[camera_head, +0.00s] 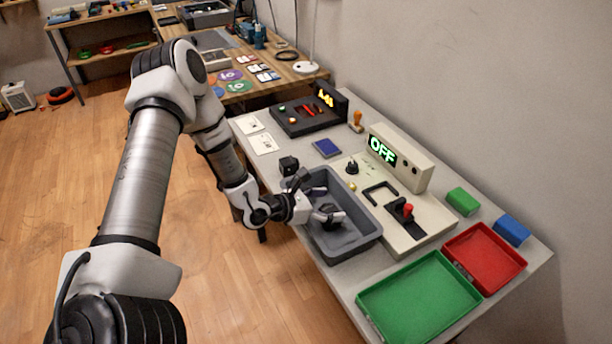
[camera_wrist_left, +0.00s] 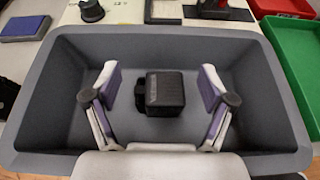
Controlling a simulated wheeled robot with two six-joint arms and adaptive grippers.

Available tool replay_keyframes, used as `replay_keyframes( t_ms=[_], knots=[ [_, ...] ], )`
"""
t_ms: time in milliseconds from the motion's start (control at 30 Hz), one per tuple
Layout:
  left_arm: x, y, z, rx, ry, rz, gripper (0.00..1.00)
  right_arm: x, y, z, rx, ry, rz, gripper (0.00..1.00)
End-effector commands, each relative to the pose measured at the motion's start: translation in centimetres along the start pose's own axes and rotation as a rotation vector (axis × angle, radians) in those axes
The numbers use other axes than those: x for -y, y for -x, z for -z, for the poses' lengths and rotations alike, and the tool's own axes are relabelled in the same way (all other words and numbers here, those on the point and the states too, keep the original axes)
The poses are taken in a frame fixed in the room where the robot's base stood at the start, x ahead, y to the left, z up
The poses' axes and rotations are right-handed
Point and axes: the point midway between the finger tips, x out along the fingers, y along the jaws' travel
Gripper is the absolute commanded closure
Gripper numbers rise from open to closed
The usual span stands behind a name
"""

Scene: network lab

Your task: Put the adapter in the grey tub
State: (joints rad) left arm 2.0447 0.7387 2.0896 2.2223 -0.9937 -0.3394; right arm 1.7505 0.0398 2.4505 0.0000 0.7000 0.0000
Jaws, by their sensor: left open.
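The grey tub (camera_head: 365,238) stands on the light table; its rim also shows in the left wrist view (camera_wrist_left: 160,34). A black block that looks like the adapter (camera_wrist_left: 165,93) is inside the tub, seemingly on its floor. My left gripper (camera_head: 322,198) reaches into the tub from the left. In the left wrist view its fingers (camera_wrist_left: 160,92) are open on either side of the block, with a gap on each side. In the head view the gripper largely hides the block. My right gripper is in neither view.
Another black block (camera_head: 288,165) stands on the table just beyond the tub. A panel with an OFF display (camera_head: 398,157) and a red-handled switch (camera_head: 406,211) lies to the right. Green (camera_head: 420,300) and red (camera_head: 485,258) trays are nearer the front right.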

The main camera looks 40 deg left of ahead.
Motion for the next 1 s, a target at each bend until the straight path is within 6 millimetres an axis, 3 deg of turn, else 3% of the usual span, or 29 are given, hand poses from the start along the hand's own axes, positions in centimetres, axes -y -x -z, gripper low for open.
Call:
replay_keyframes(
  t_ms=[267, 500, 733, 767, 867, 933, 1000],
  knots=[
    [-0.1, 6.0, -0.4, 0.006, 0.012, -0.006, 0.17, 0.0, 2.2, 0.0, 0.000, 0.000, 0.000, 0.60],
    [-0.1, 10.3, -0.7, 0.003, 0.010, -0.005, 0.17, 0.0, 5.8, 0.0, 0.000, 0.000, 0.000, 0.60],
    [0.6, 11.8, 0.0, -0.008, -0.011, 0.023, 0.17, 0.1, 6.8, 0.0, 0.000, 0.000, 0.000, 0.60],
    [1.3, 11.7, 0.1, -0.019, -0.032, 0.056, 0.17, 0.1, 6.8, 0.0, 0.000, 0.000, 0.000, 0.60],
    [6.7, 11.7, 1.5, -0.114, -0.180, 0.290, 0.17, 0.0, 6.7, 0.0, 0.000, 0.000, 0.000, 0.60],
    [12.0, 13.1, 4.3, -0.248, -0.362, 0.556, 0.17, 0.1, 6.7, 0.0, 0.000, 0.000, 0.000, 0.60],
    [16.1, 16.4, 8.4, -0.421, -0.607, 0.852, 0.17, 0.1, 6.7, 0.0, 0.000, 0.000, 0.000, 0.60]
  ],
)
